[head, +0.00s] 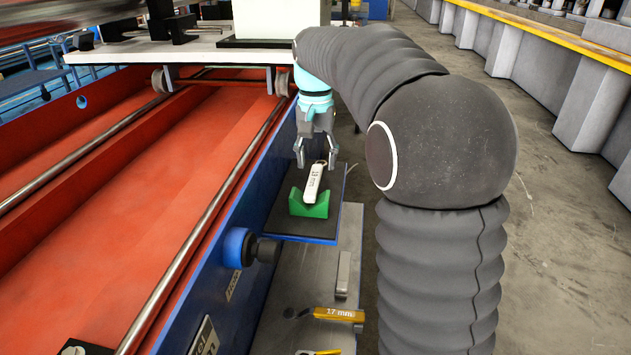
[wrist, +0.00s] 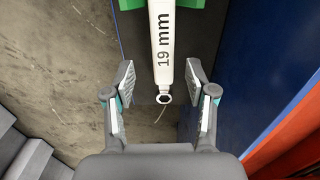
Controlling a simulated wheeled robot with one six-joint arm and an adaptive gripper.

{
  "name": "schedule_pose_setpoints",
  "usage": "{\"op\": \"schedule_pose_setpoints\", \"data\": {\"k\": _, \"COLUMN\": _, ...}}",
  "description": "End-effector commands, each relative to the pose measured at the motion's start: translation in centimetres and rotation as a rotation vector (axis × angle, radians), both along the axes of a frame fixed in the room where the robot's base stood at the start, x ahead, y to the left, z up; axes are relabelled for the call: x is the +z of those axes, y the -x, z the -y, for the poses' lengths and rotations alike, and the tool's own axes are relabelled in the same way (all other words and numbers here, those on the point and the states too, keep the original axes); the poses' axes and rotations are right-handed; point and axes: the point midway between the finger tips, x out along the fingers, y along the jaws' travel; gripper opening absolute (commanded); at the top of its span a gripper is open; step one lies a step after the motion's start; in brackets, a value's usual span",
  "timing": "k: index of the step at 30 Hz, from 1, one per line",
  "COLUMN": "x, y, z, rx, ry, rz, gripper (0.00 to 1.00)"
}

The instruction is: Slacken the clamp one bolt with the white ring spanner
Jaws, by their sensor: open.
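The white ring spanner (head: 313,183), marked 19 mm, rests in a green V-shaped holder (head: 309,205) on a dark shelf beside the blue frame. My gripper (head: 316,165) is open just above and behind the spanner. In the wrist view the spanner (wrist: 165,50) runs down from the green holder (wrist: 176,4), and its ring end lies between the spread fingers of my gripper (wrist: 160,88), with a gap on both sides. No contact shows. I cannot make out the clamp one bolt for certain in either view.
A yellow 17 mm spanner (head: 339,314) lies on the lower grey step (head: 310,280). A blue and black knob (head: 240,248) sticks out from the blue frame (head: 262,180). The red bed (head: 150,180) fills the left. Concrete floor (head: 560,250) is open to the right.

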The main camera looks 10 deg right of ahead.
Motion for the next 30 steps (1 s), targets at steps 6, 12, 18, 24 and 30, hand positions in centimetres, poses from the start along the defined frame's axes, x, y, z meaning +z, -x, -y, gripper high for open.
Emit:
{"op": "schedule_pose_setpoints", "data": {"k": 6, "x": -3.2, "y": 0.1, "z": -0.5, "rx": 0.002, "ry": 0.0, "rz": -0.002, "gripper": 0.56}}
{"op": "schedule_pose_setpoints", "data": {"k": 12, "x": -4.7, "y": 0.1, "z": -0.4, "rx": 0.001, "ry": 0.0, "rz": 0.0, "gripper": 0.56}}
{"op": "schedule_pose_setpoints", "data": {"k": 18, "x": -4.6, "y": 0.1, "z": -0.4, "rx": 0.001, "ry": 0.0, "rz": 0.0, "gripper": 0.49}}
{"op": "schedule_pose_setpoints", "data": {"k": 24, "x": -4.6, "y": 0.1, "z": -0.4, "rx": 0.001, "ry": 0.0, "rz": 0.0, "gripper": 0.0}}
{"op": "schedule_pose_setpoints", "data": {"k": 30, "x": -4.6, "y": 0.1, "z": -0.4, "rx": 0.0, "ry": 0.0, "rz": 0.0, "gripper": 0.0}}
